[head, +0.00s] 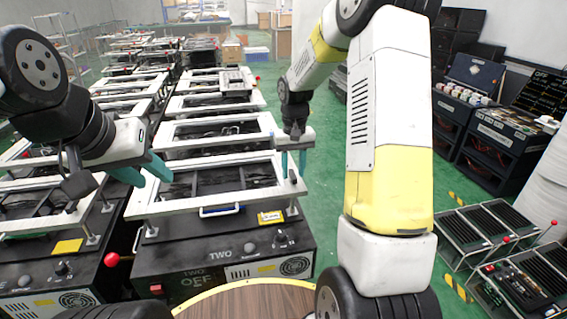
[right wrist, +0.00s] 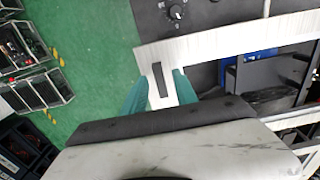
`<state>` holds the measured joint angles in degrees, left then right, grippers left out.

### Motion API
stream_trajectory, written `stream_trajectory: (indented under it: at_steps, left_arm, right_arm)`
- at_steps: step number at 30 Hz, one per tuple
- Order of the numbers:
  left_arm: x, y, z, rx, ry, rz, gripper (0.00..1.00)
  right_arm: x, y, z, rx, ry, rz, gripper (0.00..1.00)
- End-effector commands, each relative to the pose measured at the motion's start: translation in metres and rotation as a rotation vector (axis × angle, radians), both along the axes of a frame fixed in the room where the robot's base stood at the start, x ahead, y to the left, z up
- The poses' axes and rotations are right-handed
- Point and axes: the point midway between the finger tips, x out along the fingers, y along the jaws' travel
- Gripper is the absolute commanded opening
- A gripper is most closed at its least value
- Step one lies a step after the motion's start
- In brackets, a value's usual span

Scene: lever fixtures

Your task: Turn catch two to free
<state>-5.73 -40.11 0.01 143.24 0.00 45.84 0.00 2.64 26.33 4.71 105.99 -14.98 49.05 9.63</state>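The box marked TWO (head: 225,255) stands in the middle of the head view, with a white frame (head: 175,206) on top. A short black catch (head: 293,176) sits on the frame's near right corner; in the right wrist view the catch (right wrist: 160,79) is a dark bar on the white frame, upright in the picture. My right gripper (head: 293,163) is open just above that corner. In the right wrist view its teal fingertips (right wrist: 158,80) lie either side of the catch; contact cannot be told. My left gripper (head: 145,172) is open above the frame's left side.
A red ball knob (head: 112,259) is beside the box's left end. A similar box (head: 40,275) stands to the left, and more framed units (head: 215,130) run behind. Green floor (head: 325,205) is free to the right; black racks (head: 490,230) stand beyond. A round wooden top (head: 250,302) is in front.

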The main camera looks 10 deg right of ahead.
Motion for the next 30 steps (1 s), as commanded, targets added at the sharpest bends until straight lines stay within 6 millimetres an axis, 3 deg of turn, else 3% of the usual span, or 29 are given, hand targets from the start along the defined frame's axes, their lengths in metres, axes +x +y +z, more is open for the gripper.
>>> stream_trajectory:
  at_steps: [11,16,30]
  left_arm:
    - [0.0,0.0,0.0,0.0,0.0,0.0,0.36]
    - [0.0,0.0,0.0,0.0,0.0,0.0,0.36]
    - [0.0,0.0,0.0,0.0,0.0,0.0,0.36]
  right_arm:
    - [0.0,-0.0001,-0.0081,0.0,-0.001,0.0,0.35]
    - [0.0,-0.0001,-0.008,0.0,-0.001,0.0,0.01]
    - [0.0,-0.0004,-0.0077,0.0,-0.001,0.046,0.0]
